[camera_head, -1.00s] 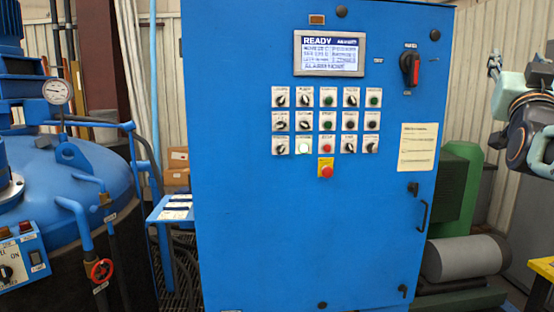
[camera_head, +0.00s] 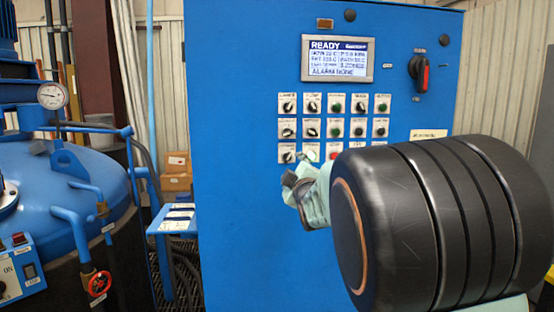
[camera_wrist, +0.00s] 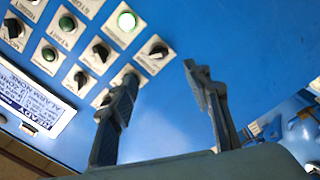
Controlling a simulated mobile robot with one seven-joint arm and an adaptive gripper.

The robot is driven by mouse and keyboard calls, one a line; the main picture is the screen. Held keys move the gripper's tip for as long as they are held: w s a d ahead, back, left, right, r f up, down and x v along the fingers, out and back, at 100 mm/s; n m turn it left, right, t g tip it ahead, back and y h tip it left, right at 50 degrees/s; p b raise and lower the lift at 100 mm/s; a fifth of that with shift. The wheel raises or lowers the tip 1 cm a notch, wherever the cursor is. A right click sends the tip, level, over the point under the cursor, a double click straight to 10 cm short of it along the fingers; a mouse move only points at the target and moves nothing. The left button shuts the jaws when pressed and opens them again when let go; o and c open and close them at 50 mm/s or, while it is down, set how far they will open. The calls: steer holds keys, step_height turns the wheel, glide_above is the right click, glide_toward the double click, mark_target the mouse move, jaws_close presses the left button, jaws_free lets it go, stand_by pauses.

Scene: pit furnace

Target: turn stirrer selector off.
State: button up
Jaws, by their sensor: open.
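The blue control cabinet (camera_head: 240,230) has rows of selectors and buttons below its screen. The labels are too small or blurred to tell which selector is the stirrer's. In the wrist view, the bottom-row left selector (camera_wrist: 158,52), a black knob on a white plate, lies just beyond the gap between my fingertips; it also shows in the head view (camera_head: 287,157). My gripper (camera_wrist: 160,73) is open and empty. Its left finger partly covers the selector above that one (camera_wrist: 131,72). In the head view my gripper (camera_head: 290,181) is just below the bottom row, and my wrist hides lower controls on the right.
A lit green button (camera_wrist: 127,20) sits beside the bottom-left selector. The cabinet screen (camera_head: 337,58) reads READY. A red-and-black rotary switch (camera_head: 419,72) is at upper right. A blue vessel (camera_head: 75,190) with pipes stands at left.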

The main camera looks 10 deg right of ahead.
mark_target(288, 158)
steer(key=w+p, duration=0.2)
steer(key=w, duration=0.8)
steer(key=shift+w+d, duration=0.1)
steer(key=shift+w, duration=0.25)
steer(key=c, duration=1.2)
steer(key=shift+o, duration=0.2)
